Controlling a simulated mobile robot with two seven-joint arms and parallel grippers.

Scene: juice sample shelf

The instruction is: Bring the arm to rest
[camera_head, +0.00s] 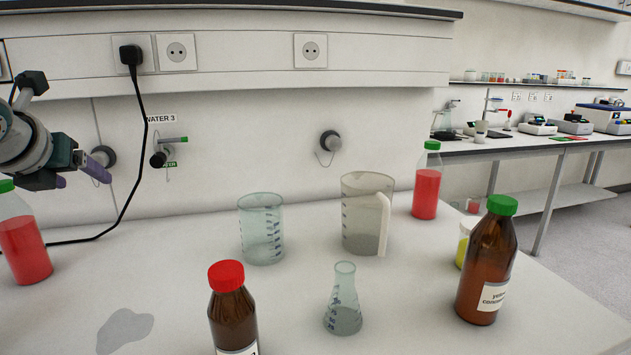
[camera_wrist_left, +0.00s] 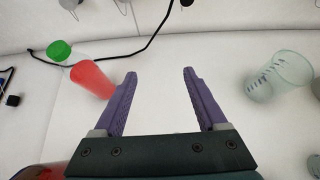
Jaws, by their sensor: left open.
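My left gripper (camera_head: 84,172) is raised at the left side of the head view, in front of the wall and above the table. In the left wrist view its two purple fingers (camera_wrist_left: 159,100) are wide apart with nothing between them. Below it in the head view stands a bottle of red juice with a green cap (camera_head: 24,248). The same red bottle (camera_wrist_left: 92,79) shows beside the left finger in the left wrist view, apart from the jaws as far as I can tell. My right gripper is in neither view.
A red-capped brown bottle (camera_head: 232,315), a beaker (camera_head: 261,230), a jug (camera_head: 364,240), a flask (camera_head: 343,312), a green-capped brown bottle (camera_head: 487,262), a yellow-filled container (camera_head: 463,245) and another red juice bottle (camera_head: 426,190) stand on the table. A black cable (camera_head: 134,185) hangs near the gripper. A grey puddle (camera_head: 125,328) lies front left.

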